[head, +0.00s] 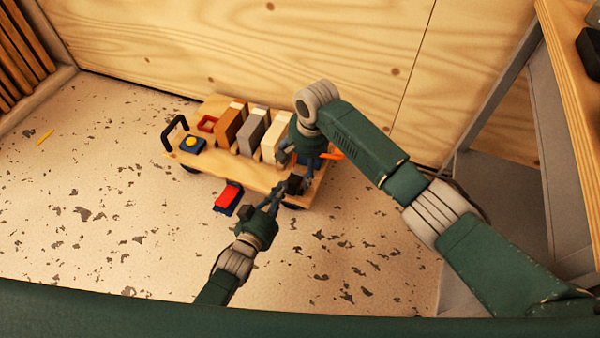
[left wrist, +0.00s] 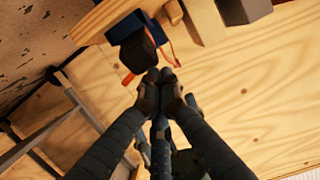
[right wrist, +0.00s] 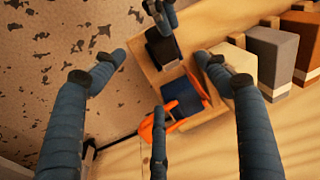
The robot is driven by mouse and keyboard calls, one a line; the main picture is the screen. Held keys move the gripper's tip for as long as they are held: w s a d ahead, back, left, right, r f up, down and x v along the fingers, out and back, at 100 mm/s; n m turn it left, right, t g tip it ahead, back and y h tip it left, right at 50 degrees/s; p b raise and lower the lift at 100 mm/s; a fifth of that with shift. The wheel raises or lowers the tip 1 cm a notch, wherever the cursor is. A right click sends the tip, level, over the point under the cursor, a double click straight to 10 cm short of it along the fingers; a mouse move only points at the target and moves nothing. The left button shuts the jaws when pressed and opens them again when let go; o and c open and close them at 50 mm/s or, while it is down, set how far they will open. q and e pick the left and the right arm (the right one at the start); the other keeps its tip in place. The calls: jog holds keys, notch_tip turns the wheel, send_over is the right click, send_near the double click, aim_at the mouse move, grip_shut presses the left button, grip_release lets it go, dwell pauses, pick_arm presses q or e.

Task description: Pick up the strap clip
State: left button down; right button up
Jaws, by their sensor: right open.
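I cannot tell for sure which part is the strap clip. A small black block (head: 294,184) sits at the cart's right end, and an orange loop like a strap (head: 332,156) lies behind it. The right wrist view shows the black block (right wrist: 162,48), a dark blue block (right wrist: 183,97) and the orange loop (right wrist: 158,130). My right gripper (head: 297,163) is open above this end, its fingers spread around the view of the black block. My left gripper (head: 279,193) has its fingertips together (left wrist: 160,76), close to the black block (left wrist: 138,52), with nothing seen between them.
The wooden cart (head: 222,168) carries brown (head: 228,126), grey (head: 250,133) and cream blocks, a red frame (head: 207,123) and a blue box with a yellow button (head: 192,143). A red and blue item (head: 228,198) lies in front. A plywood wall (head: 250,45) stands behind.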

aim_at(299, 180)
jog(key=f, duration=0.3)
jog(key=w+f, duration=0.1)
jog(key=f, duration=0.3)
jog(key=a+f, duration=0.1)
jog(key=f, duration=0.2)
jog(key=shift+w+f, duration=0.15)
jog(key=shift+w, duration=0.05)
jog(key=shift+c, duration=0.3)
jog(key=c, duration=1.4)
pick_arm(q)
jog(key=shift+r, duration=0.6)
jog(key=v, duration=1.2)
